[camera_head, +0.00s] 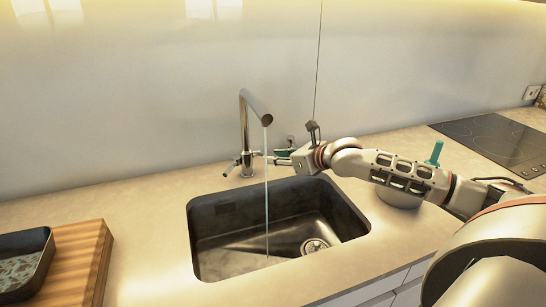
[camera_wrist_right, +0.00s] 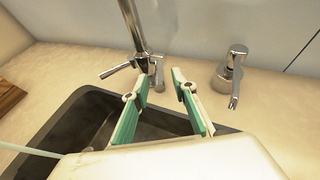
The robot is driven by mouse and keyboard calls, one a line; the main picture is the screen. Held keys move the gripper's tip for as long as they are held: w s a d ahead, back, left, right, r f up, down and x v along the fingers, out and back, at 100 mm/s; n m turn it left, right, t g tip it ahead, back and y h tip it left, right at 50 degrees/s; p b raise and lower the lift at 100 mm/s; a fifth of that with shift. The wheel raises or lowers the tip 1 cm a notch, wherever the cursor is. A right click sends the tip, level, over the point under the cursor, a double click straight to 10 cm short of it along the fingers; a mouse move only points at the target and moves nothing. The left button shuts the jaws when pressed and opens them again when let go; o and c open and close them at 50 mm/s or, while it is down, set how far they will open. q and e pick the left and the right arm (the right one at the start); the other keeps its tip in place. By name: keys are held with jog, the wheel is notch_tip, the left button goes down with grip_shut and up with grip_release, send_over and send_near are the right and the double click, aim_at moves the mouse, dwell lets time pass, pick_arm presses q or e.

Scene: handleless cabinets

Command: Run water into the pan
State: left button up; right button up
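The silver tap (camera_head: 245,135) stands behind the sink (camera_head: 198,240), and a thin stream of water (camera_head: 267,190) falls from its spout into the sink. No pan shows in the visible part of the sink. A round light-coloured vessel (camera_head: 400,197) with a teal upright handle (camera_head: 436,152) stands on the counter, partly hidden behind my right arm; it may be the pan. My right gripper (camera_head: 279,157) is beside the tap. In the right wrist view my right gripper (camera_wrist_right: 160,78) is open and empty, its fingers pointing towards the tap base (camera_wrist_right: 143,64). My left gripper is out of view.
A wooden board (camera_head: 88,262) with a dark tray (camera_head: 40,270) on it lies at the left. A black hob (camera_head: 490,135) is at the back right. A small chrome fixture (camera_wrist_right: 230,75) stands right of the tap. The counter between board and sink is clear.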

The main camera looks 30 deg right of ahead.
jog(key=shift+x, duration=0.85)
grip_shut()
jog(key=f+t+b, duration=0.1)
jog(key=t+b, duration=0.1)
jog(key=b, duration=0.3)
jog(key=shift+s+f+n+b, duration=0.2)
jog(key=shift+n+b, duration=0.1)
jog(key=shift+n, duration=0.1)
grip_release()
